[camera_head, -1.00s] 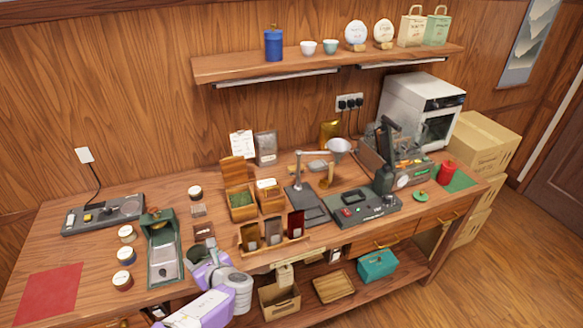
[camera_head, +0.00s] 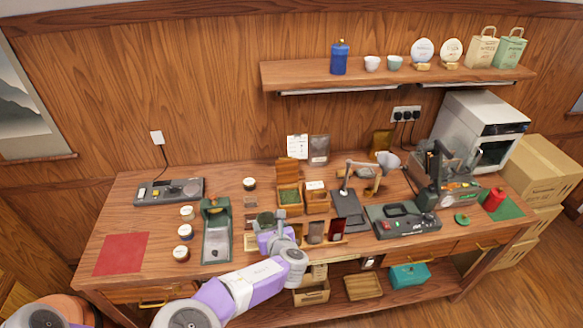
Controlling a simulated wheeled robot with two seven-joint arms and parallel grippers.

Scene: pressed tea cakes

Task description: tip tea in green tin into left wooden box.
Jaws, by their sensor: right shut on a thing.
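The green tin (camera_head: 265,219) is held by my right gripper (camera_head: 271,232) above the bench, just front-left of the wooden boxes. The tin looks roughly upright with its dark open top facing up; its contents are too small to make out. The gripper hides its lower part. The left wooden box (camera_head: 289,209) stands open behind and to the right of the tin, with its lid raised at the back and green material inside. The right wooden box (camera_head: 318,208) stands beside it with a pale card on top. My left gripper is out of view.
A rack with sample packets (camera_head: 316,232) stands right of my gripper, in front of the boxes. A lamp-like stand (camera_head: 348,195) rises further right. A red mat (camera_head: 121,253) lies bare at the left.

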